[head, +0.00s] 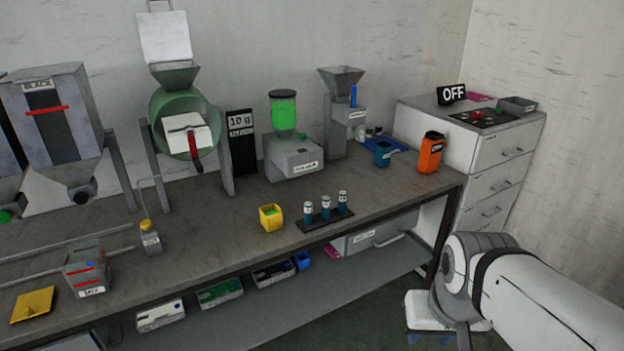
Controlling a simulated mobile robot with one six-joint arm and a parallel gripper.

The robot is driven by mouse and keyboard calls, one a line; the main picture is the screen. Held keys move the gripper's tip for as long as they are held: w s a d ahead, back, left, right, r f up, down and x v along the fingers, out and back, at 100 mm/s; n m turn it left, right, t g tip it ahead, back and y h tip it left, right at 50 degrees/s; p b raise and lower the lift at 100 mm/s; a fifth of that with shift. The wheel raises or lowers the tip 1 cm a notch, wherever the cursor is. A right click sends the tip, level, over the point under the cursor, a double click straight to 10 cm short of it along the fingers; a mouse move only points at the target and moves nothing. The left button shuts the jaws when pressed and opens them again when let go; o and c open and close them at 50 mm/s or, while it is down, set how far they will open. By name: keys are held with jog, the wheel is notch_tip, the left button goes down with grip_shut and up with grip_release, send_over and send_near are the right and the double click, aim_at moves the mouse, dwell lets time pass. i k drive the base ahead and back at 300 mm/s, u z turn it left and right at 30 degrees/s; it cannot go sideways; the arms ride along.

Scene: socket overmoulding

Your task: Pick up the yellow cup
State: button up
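The yellow cup (271,218) stands upright on the grey workbench, near its front edge and left of a small black rack. The fingertips of my gripper cannot be made out in this view.
The black rack with blue-and-white vials (325,208) stands close right of the cup. Behind are a green-topped dispenser (291,145) and a hopper machine (343,115). An orange container (430,153) and blue cup (382,154) stand farther right.

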aim_at(271, 216)
jog(key=z, duration=0.1)
jog(key=i, duration=0.9)
jog(key=u, duration=0.2)
